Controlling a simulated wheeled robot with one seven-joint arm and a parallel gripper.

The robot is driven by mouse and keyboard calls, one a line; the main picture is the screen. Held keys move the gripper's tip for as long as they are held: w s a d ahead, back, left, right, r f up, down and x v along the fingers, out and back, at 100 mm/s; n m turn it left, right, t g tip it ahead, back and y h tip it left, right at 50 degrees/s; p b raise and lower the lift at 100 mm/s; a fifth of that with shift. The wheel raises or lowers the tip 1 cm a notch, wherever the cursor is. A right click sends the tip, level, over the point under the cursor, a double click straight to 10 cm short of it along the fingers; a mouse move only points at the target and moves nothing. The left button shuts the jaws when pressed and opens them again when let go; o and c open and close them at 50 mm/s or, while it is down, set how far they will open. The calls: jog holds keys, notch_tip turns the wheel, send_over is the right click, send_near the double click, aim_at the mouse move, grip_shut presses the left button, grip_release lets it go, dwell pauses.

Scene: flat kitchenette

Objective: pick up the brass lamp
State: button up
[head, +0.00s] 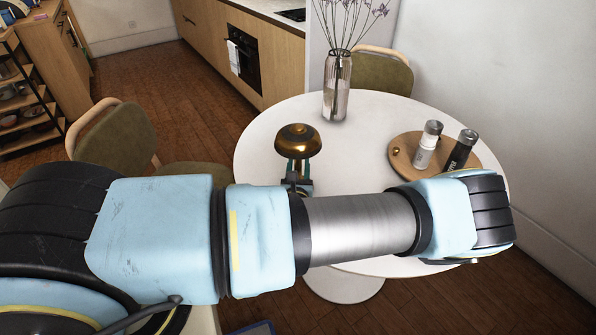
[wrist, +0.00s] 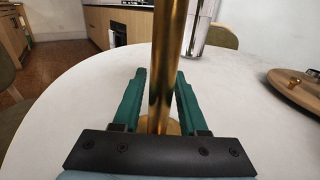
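The brass lamp (head: 298,139) stands on the round white table, its domed shade showing above my arm in the head view. In the wrist view its upright brass stem (wrist: 164,60) fills the middle, with part of its round base (wrist: 174,127) low down. My gripper (wrist: 162,75) has its two green fingers on either side of the stem, with a narrow gap showing on each side. It looks open around the stem. In the head view my gripper (head: 294,172) is just below the shade. The lower lamp is hidden there.
The round white table (head: 265,120) also holds a glass vase (head: 337,90) with dried flowers and a wooden tray (head: 402,158) with a white bottle (head: 427,146) and a black bottle (head: 461,151). Chairs stand at the left (head: 115,140) and behind (head: 382,75). A wall closes the right.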

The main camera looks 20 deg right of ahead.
grip_shut()
jog(key=shift+r, duration=0.1)
dwell(1.0)
